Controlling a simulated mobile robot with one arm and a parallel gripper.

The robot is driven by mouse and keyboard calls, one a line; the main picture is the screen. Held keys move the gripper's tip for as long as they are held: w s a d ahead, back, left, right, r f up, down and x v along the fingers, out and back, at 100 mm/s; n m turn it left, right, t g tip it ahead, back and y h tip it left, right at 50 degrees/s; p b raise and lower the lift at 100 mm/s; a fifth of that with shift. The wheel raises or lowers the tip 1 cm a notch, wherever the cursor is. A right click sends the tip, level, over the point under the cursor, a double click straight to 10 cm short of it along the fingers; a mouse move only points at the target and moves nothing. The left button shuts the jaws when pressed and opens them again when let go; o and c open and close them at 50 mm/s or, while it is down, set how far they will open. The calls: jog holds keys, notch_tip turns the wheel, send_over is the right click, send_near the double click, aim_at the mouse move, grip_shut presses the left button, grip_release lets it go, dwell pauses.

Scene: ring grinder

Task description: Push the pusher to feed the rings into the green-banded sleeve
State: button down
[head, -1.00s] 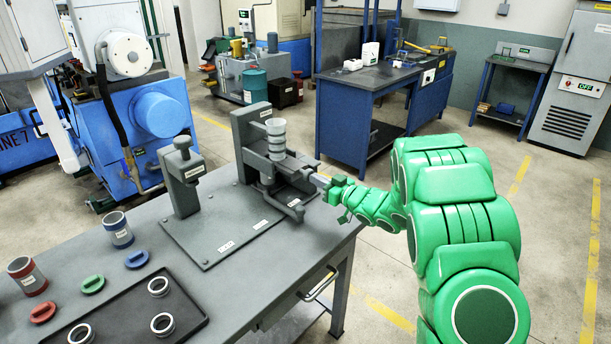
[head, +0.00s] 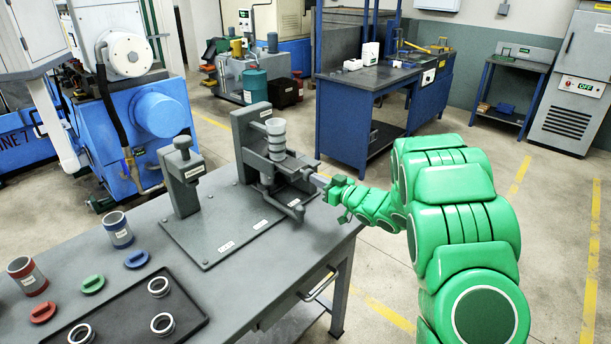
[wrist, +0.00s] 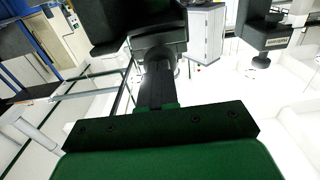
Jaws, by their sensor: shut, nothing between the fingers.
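The feeding fixture, a dark grey press-like stand (head: 252,140), stands at the far right end of the table. A pale stack of rings (head: 277,140) stands upright on it. The pusher (head: 300,172) appears to be the grey part on the fixture's right side; its outline is unclear. My gripper (head: 319,181) is shut at that right side, its fingertips at or touching the part; contact cannot be told. In the wrist view my dark fingers (wrist: 158,85) point at a dark block (wrist: 158,42). I cannot make out a green-banded sleeve.
A second grey stand (head: 182,175) shares the base plate (head: 215,240). Blue-banded (head: 118,230) and red-banded (head: 28,276) sleeves, coloured caps and a black tray (head: 125,315) with loose rings occupy the table's near left.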

aim_at(304, 170)
jog(key=shift+w+a, duration=0.1)
jog(key=shift+x, duration=3.15)
jog(key=shift+v, duration=3.35)
jog(key=shift+v, duration=2.5)
